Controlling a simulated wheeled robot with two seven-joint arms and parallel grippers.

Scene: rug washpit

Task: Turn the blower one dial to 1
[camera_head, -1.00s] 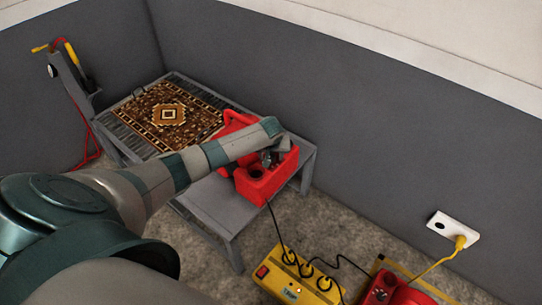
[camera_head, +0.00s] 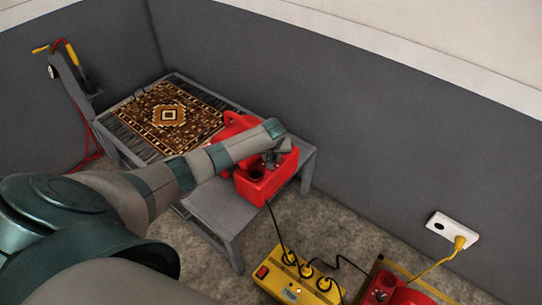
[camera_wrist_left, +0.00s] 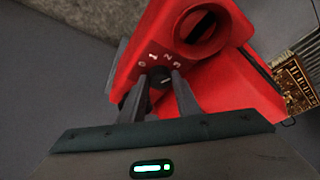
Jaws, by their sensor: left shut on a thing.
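A red blower (camera_head: 262,188) sits on the right end of the grey bench. Its dark dial (camera_wrist_left: 159,80) shows in the left wrist view, with white marks 0, 1, 2 and 3 in an arc beyond it. My left gripper (camera_head: 274,158) is over the blower; in the left wrist view its two fingers (camera_wrist_left: 157,84) are shut on the dial, one on each side. The fingers hide part of the dial, and I cannot tell which number it points to. My right gripper is not in view.
A yellow power box (camera_head: 292,277) with plugs and cables is on the floor. A wall socket (camera_head: 452,228) holds a yellow plug.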

